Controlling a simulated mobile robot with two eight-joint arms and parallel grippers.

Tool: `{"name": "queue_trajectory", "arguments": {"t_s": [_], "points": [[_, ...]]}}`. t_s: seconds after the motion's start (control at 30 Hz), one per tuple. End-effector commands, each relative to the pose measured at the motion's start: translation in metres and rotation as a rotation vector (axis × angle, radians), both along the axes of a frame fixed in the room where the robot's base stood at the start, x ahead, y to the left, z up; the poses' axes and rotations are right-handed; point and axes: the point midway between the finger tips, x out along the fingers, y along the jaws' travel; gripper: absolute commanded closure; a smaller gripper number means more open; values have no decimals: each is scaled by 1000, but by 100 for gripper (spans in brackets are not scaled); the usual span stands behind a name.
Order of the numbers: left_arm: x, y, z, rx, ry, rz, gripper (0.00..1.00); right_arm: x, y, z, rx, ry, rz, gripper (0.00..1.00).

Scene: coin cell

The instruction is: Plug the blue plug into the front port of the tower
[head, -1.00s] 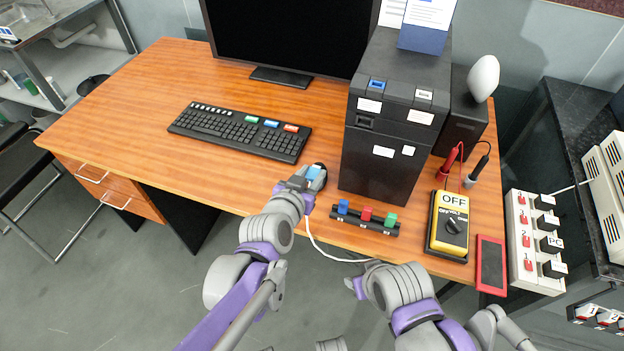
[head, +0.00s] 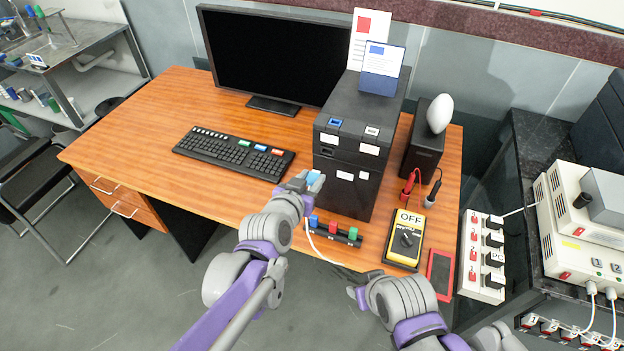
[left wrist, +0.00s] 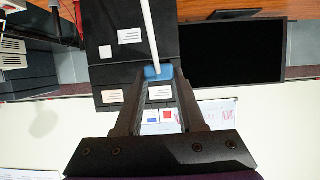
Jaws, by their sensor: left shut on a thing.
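The blue plug (head: 313,178) is in my left gripper (head: 303,184), which is shut on it in front of the black tower (head: 345,190), near its left edge. In the left wrist view the plug (left wrist: 158,73) sits between the fingertips, with a white cable running from it across the tower front. The dark port (head: 327,152) is on the tower front below a blue-framed slot (head: 335,122); in the wrist view the plug and fingers seem to cover it. I cannot tell the remaining gap. My right gripper (head: 358,292) is low near the desk's front edge, its jaws unclear.
A rack with blue, red and green pieces (head: 333,232) lies before the tower. A keyboard (head: 232,153) and monitor (head: 268,60) stand left.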

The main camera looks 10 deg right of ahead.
Motion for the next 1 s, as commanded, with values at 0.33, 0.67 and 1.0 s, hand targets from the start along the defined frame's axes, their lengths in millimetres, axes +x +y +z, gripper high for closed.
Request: {"name": "queue_trajectory", "arguments": {"t_s": [0.33,0.67,1.0], "points": [[13,-9,0,0,0,-1,100,0,0,-1,0,1,0,50],[38,-26,0,0,-1,-1,100,-1,0,-3,0,1,0,50],[48,-33,0,-1,-1,-1,100,-1,0,-4,0,1,0,50]]}}
